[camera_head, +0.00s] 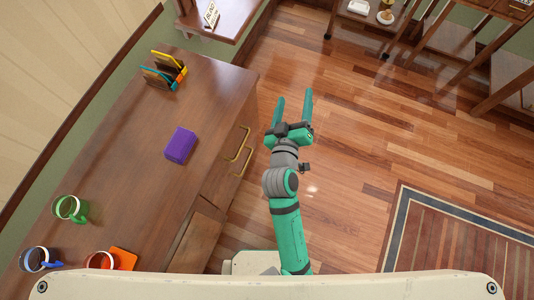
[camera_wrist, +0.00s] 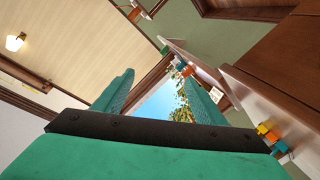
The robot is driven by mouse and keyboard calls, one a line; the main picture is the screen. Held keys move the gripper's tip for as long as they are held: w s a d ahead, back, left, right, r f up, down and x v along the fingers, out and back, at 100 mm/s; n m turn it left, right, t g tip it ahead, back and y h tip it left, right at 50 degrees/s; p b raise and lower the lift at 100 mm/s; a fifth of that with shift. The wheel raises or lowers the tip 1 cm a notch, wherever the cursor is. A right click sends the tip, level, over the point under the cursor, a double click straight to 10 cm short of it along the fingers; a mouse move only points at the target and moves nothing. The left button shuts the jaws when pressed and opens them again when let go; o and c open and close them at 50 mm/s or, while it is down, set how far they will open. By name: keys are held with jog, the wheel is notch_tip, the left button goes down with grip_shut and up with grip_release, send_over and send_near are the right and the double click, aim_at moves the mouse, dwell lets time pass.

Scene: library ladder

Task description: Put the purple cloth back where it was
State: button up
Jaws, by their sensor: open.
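The purple cloth (camera_head: 181,146) lies as a folded block on the wooden cabinet top (camera_head: 135,185), near its right edge, in the head view. My gripper (camera_head: 293,100) is open and empty. It is held out to the right of the cabinet, over the wood floor and apart from the cloth. In the wrist view the two fingers of my gripper (camera_wrist: 158,92) are spread with nothing between them. The cloth is not visible in the wrist view.
The cabinet has brass handles (camera_head: 237,150). A holder with orange and teal items (camera_head: 164,70) stands at its far end. Green (camera_head: 70,208), blue (camera_head: 38,260) and red (camera_head: 100,261) mugs and an orange square (camera_head: 123,258) are at the near end. A shelf (camera_head: 222,22) is beyond. Open floor lies right.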

jog(key=s+a+f+g+y, duration=0.15)
jog(key=s+f, duration=0.25)
jog(key=s, duration=0.4)
jog(key=s+a+f+t+y, duration=0.1)
jog(key=s+f+y, duration=0.15)
jog(key=s, duration=0.55)
jog(key=s+a+m, duration=0.2)
jog(key=s, duration=0.6)
jog(key=s+a+r+m, duration=0.1)
jog(key=s+a+m, duration=0.2)
jog(key=s, duration=0.4)
jog(key=shift+s+a+r+h, duration=0.2)
jog(key=shift+s+r+h, duration=0.05)
jog(key=shift+s+h, duration=0.15)
jog(key=shift+g, duration=0.25)
